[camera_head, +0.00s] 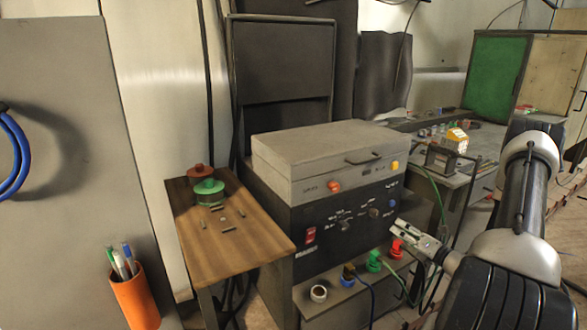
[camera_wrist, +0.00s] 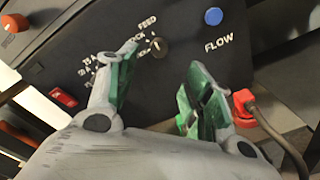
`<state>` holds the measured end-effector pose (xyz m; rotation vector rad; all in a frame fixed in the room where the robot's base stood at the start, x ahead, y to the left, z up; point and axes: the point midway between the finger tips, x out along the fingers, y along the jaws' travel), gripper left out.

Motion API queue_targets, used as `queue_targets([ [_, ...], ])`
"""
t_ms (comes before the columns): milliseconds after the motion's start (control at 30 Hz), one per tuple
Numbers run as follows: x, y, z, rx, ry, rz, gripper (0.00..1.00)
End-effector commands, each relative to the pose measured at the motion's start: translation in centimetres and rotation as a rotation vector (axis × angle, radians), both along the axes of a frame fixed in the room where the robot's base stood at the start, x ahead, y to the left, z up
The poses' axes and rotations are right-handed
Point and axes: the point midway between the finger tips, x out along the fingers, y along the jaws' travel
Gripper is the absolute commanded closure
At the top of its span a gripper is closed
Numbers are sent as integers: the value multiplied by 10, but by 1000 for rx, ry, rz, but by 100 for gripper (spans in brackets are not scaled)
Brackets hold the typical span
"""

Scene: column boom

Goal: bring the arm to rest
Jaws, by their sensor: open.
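My gripper (camera_head: 402,228) is at the lower right in the head view, in front of the dark control panel (camera_head: 290,228) of a grey machine. In the wrist view my gripper (camera_wrist: 163,68) has its two green-padded fingers spread apart with nothing between them. Past the fingers are the panel's black knob (camera_wrist: 156,46) and blue button (camera_wrist: 213,16). A red connector (camera_wrist: 243,104) with a cable shows beside the right finger. I cannot tell exactly how far the fingertips are from the panel. My arm reaches in from the right.
A wooden side table (camera_head: 232,243) holds a green-lidded pot (camera_head: 207,188), a red-lidded one (camera_head: 199,171) and small dark pieces. A low ledge (camera_head: 340,299) bears coloured connectors and cables below the panel. A cluttered bench (camera_head: 480,150) stands behind at right. An orange pen cup (camera_head: 135,299) is at lower left.

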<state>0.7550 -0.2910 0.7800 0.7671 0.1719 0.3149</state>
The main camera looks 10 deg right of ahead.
Motion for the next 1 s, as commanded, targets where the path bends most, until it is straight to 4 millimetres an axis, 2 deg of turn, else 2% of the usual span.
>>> queue_targets([
  [67, -2, 3, -6, -64, 2, 17, 49],
  [167, -24, 26, -18, -153, 16, 130, 49],
  [267, -54, 55, -27, -220, 28, 266, 49],
  [333, -79, 73, -23, -293, 16, 386, 49],
  [500, -135, 105, 13, -525, -78, 717, 49],
  [700, -193, 123, 63, -825, -247, 1117, 49],
  [900, -245, 117, 122, -1188, -482, 1563, 49],
  [1000, -263, 109, 151, -1365, -598, 1761, 49],
])
